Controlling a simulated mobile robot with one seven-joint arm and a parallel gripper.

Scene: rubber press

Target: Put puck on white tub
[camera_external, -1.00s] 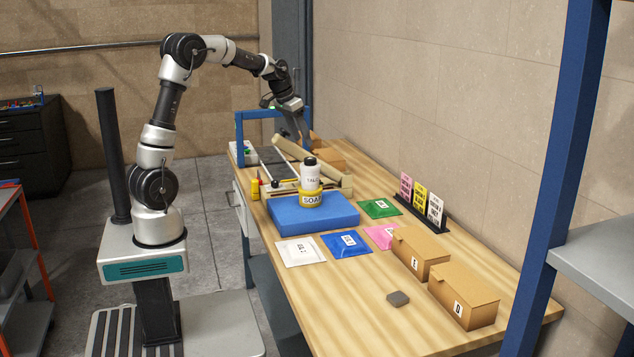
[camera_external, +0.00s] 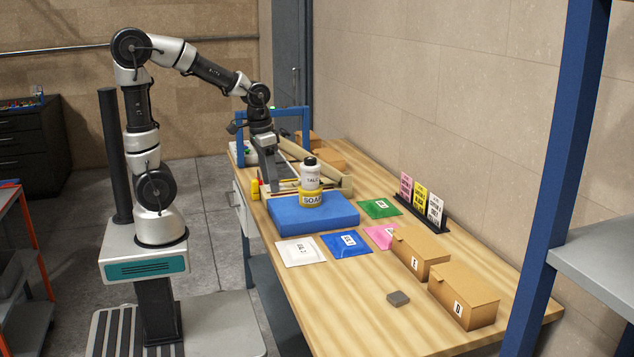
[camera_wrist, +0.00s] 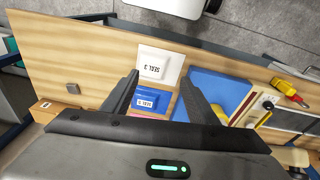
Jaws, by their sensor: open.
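The puck is probably the small dark grey piece (camera_external: 398,298) lying flat on the near part of the table. It also shows at the left of the wrist view (camera_wrist: 73,88). A white tub marked TALC (camera_external: 310,179), with a black cap, stands upright on a yellow tub marked SOAP (camera_external: 311,199). Both stand on the blue block (camera_external: 290,220). My gripper (camera_external: 272,188) is open and empty, pointing down just left of the tubs, well away from the puck. In the wrist view its two fingers (camera_wrist: 158,88) are spread apart and the white tub is not clearly visible.
White (camera_external: 300,251), blue (camera_external: 346,244), pink (camera_external: 380,235) and green (camera_external: 380,208) packets lie around the block. Boxes E (camera_external: 420,253) and D (camera_external: 464,296) stand at the right. A card rack (camera_external: 422,212) stands behind. The near table (camera_external: 350,320) is mostly clear.

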